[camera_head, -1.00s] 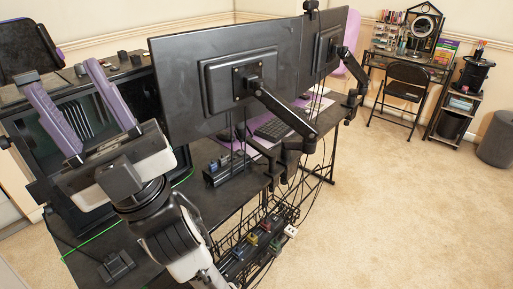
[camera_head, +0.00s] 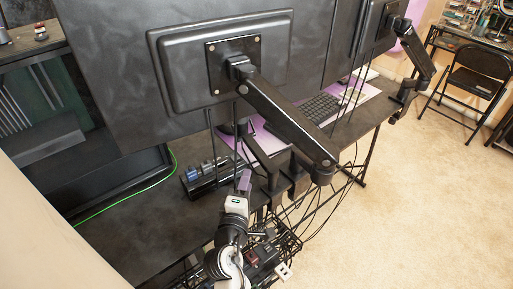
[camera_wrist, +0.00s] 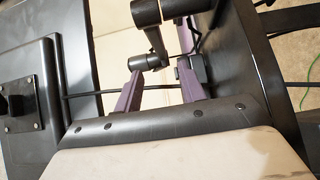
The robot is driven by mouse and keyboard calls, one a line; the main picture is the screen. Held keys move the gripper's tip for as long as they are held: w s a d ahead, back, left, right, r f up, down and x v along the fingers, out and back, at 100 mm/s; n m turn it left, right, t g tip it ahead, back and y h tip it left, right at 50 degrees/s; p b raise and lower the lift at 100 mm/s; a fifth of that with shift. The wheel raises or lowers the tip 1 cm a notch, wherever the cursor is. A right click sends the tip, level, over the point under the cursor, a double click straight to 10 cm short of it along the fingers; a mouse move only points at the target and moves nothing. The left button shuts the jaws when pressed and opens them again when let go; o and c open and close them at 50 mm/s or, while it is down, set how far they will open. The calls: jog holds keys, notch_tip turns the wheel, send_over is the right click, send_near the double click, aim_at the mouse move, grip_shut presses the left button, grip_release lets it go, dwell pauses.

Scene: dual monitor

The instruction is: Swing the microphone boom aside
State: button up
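My gripper (camera_head: 245,180) is low behind the near monitor, by the desk's rear edge. In the wrist view its two purple fingers (camera_wrist: 161,76) stand apart. A black jointed arm (camera_wrist: 148,60) shows by the fingertips in that view; its round joint appears between them, and I cannot tell whether they touch. I cannot tell whether this is the microphone boom or part of a monitor arm. No microphone is clearly visible. In the head view a black monitor arm (camera_head: 285,115) runs from the monitor's back plate to an elbow right of my gripper.
The near monitor (camera_head: 125,80) hangs above my gripper, and a second monitor arm (camera_head: 418,55) is farther right. A wire basket (camera_head: 290,243) with cables and small boxes hangs below. A dark block (camera_head: 205,178) and keyboard (camera_head: 318,108) lie on the desk. Open carpet (camera_head: 430,210) is at right.

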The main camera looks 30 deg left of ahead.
aim_at(254, 155)
jog(key=p+x, duration=0.3)
jog(key=x, duration=1)
jog(key=shift+r, duration=0.1)
jog(key=shift+a, duration=0.1)
grip_shut()
